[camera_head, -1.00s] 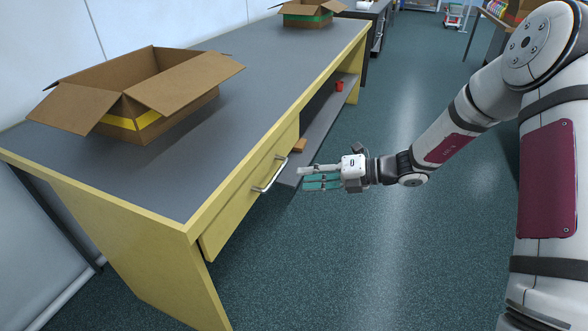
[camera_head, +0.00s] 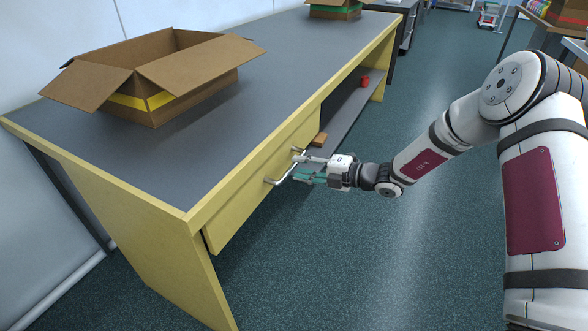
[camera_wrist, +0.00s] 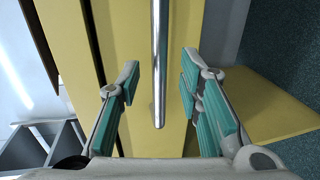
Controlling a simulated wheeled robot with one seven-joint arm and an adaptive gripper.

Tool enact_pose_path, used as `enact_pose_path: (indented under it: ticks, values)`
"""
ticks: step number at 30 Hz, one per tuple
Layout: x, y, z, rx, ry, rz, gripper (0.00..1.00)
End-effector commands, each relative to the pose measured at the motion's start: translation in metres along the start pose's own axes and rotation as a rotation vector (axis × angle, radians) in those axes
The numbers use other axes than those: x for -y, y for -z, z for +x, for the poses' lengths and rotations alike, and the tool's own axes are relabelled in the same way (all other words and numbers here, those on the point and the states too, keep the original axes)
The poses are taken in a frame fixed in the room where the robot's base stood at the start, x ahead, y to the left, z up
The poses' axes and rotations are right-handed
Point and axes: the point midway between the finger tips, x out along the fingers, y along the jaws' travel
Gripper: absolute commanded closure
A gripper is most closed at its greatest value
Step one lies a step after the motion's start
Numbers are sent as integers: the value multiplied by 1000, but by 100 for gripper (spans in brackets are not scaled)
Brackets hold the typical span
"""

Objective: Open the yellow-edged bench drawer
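The yellow-edged bench (camera_head: 190,215) has a grey top and a yellow drawer (camera_head: 245,198) under its near right edge. The drawer front looks flush with the bench. A silver bar handle (camera_head: 282,178) sticks out from the drawer front. My gripper (camera_head: 308,170) is at the far end of the handle, pointing at the drawer. In the wrist view the handle (camera_wrist: 159,70) runs between the two teal-padded fingers of my gripper (camera_wrist: 160,100). The fingers are apart, with gaps on both sides of the bar.
An open cardboard box (camera_head: 165,90) with yellow tape stands on the bench top. A green-taped box (camera_head: 335,10) stands farther back. A lower shelf (camera_head: 345,115) holds a red object (camera_head: 364,80) and a brown block (camera_head: 320,139). The floor (camera_head: 400,260) to the right is clear.

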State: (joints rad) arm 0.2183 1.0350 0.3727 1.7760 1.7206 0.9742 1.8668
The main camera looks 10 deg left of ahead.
Motion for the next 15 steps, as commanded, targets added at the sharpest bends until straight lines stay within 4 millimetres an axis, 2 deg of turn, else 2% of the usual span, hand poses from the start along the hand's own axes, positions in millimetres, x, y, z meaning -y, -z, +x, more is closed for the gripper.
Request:
enact_pose_path:
  ticks: [1, 6, 15]
  values:
    - [1, 1, 9, -2, 0, -2, 67]
    - [0, 0, 25, -1, 0, -2, 67]
    - [0, 0, 30, 0, 0, -1, 67]
